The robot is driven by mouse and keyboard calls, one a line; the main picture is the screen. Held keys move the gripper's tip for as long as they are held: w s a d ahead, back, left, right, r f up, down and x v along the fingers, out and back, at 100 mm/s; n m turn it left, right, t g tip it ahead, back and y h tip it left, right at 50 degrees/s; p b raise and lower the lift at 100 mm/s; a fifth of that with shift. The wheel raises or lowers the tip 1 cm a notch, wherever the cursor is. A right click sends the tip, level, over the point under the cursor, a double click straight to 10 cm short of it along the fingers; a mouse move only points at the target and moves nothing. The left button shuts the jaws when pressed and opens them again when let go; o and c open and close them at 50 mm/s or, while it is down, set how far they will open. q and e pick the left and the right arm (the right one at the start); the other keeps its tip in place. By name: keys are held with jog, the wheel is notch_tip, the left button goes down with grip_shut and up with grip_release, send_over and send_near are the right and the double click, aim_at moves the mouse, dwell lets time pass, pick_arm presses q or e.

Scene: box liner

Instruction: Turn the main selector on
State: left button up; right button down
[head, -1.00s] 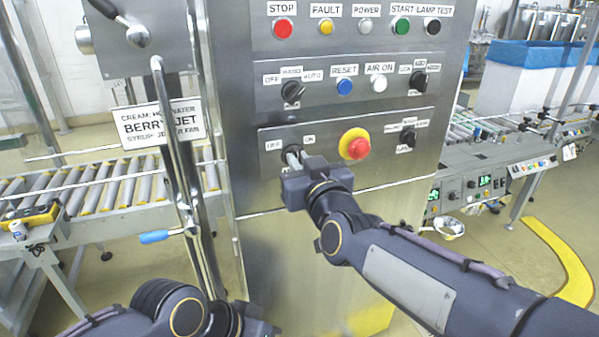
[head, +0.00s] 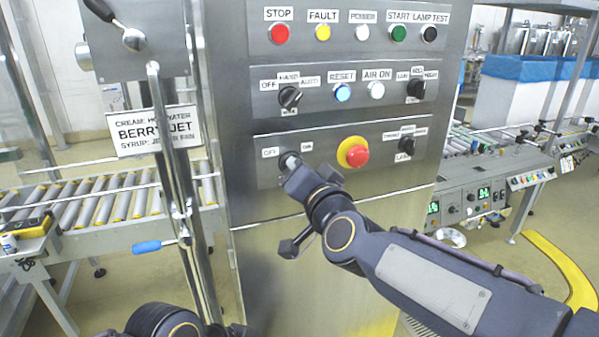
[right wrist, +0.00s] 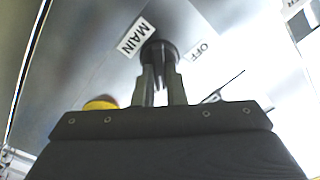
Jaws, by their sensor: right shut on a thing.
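The main selector (head: 288,156) is a dark round knob on the lowest strip of the steel panel, between the OFF and ON labels. My right gripper (right wrist: 160,76) is shut on it, and its wrist is turned over to a tilt. In the head view my right gripper (head: 292,166) covers most of the knob. The right wrist view shows the knob (right wrist: 159,46) between the fingertips, with the MAIN label (right wrist: 135,37) and the OFF label (right wrist: 203,49) beside it. The knob's exact pointing is hidden. My left gripper is out of view; only its arm shows at bottom left.
A red emergency button (head: 357,155) on a yellow base sits just right of the selector. Other selectors and push-buttons are above. A steel pipe with a blue-handled lever (head: 148,246) stands left of the panel. A roller conveyor (head: 100,205) is further left.

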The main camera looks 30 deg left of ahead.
jog(key=shift+m, duration=0.4)
jog(key=c, duration=1.5)
grip_release()
jog(key=v, duration=0.8)
jog(key=shift+b, duration=0.4)
